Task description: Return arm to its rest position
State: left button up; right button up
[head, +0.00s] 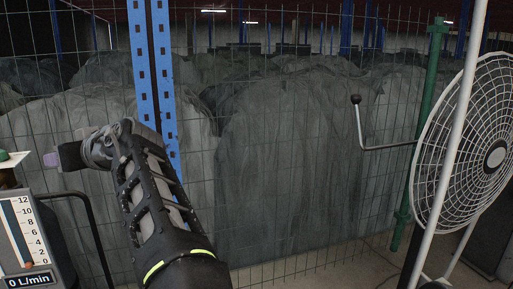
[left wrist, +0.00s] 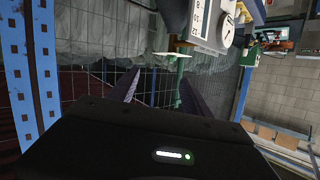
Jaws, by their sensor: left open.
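My left arm comes up from the bottom of the head view and reaches up and to the left. My right gripper is in neither view.
A wire mesh fence (head: 290,130) with a blue perforated post (head: 143,60) stands behind the arm, with grey covered heaps beyond. A white fan (head: 480,150), a green pole (head: 425,130) and a crank handle (head: 357,120) stand at right. Open space lies between arm and fan.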

pick_arm(q)
jog(key=s+a+f+t+h, duration=0.1)
jog(key=s+a+f, duration=0.25)
jog(key=a, duration=0.55)
jog(key=s+a+f+t+h, duration=0.1)
jog(key=s+a+f, duration=0.1)
jog(key=s+a, duration=0.5)
jog(key=w+f+h, duration=0.2)
jog(key=f+h, duration=0.1)
jog(key=f, duration=1)
jog(key=w+f+h, duration=0.2)
jog(key=f, duration=1.1)
jog(key=s+d+f+m+g+h, duration=0.25)
jog(key=d+f+h, duration=0.35)
jog(key=d+f, duration=1.75)
jog(key=s+d+f+m+g+h, duration=0.2)
jog(key=s+d+f+m+g, duration=0.1)
jog(key=s+d+f, duration=0.4)
jog(key=s+d+f+m+g+h, duration=0.1)
jog(key=s+d+f+m+g, duration=0.2)
jog(key=s+d+f, duration=0.4)
jog(key=s+d, duration=0.5)
jog(key=d, duration=0.4)
jog(key=shift+s+d+f+h, duration=0.2)
jog(key=shift+f+h, duration=0.15)
jog(key=shift+h, duration=0.05)
